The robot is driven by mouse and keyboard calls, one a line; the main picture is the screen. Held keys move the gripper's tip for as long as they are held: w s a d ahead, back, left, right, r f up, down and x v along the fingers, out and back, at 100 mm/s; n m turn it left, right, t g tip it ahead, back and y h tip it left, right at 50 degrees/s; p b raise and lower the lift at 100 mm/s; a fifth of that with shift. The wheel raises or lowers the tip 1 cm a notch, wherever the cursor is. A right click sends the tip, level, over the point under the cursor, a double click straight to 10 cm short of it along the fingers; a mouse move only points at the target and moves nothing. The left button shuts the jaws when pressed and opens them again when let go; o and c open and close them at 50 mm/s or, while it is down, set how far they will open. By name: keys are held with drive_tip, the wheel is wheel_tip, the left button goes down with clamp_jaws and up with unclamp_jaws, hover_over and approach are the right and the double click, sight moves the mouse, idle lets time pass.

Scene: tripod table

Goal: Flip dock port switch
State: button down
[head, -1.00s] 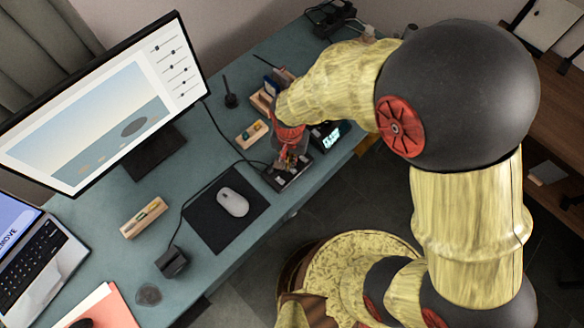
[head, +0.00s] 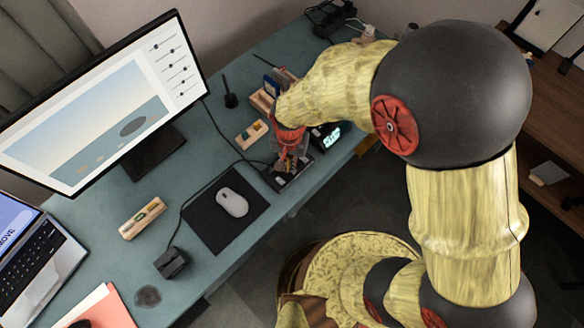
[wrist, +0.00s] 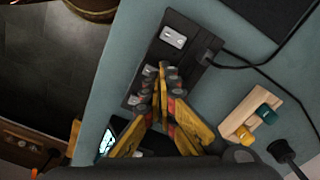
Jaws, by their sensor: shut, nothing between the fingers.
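The dock is a dark, narrow box (wrist: 193,38) near the table's edge, with a cable entering its right side in the wrist view. A silver rectangular piece (wrist: 173,37) sits at its far end. Smaller silver pieces (wrist: 148,70) show along its left side, beside my fingertips. I cannot tell which piece is the switch. My gripper (wrist: 163,72) is shut and empty, its fingertips over the middle of the dock; contact cannot be told. The fingers hide part of the dock's near half. In the head view the dock (head: 300,177) shows below my gripper (head: 288,164).
A wooden block with teal and yellow pieces (wrist: 250,113) lies right of the dock in the wrist view. A lit clock (head: 331,136) stands behind the dock. A mouse (head: 232,202) on a black mat (head: 208,224) is to its left. The table's edge is close by.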

drive_tip(key=shift+r+p, duration=2.85)
drive_tip(key=shift+r, duration=0.65)
drive_tip(key=shift+s+d+n, duration=0.25)
drive_tip(key=shift+s+n, duration=0.05)
drive_tip(key=shift+n, duration=0.3)
drive_tip(key=s+d+r+t, duration=0.2)
drive_tip(key=s+d+r, duration=0.1)
drive_tip(key=d+r, duration=0.8)
drive_tip(key=s+d+r+t, duration=0.3)
drive_tip(key=d+r, duration=0.8)
drive_tip(key=r, duration=0.8)
drive_tip(key=shift+s+d+n+t, duration=0.15)
drive_tip(key=shift+s+n+t, duration=0.15)
drive_tip(key=shift+s+n, duration=0.15)
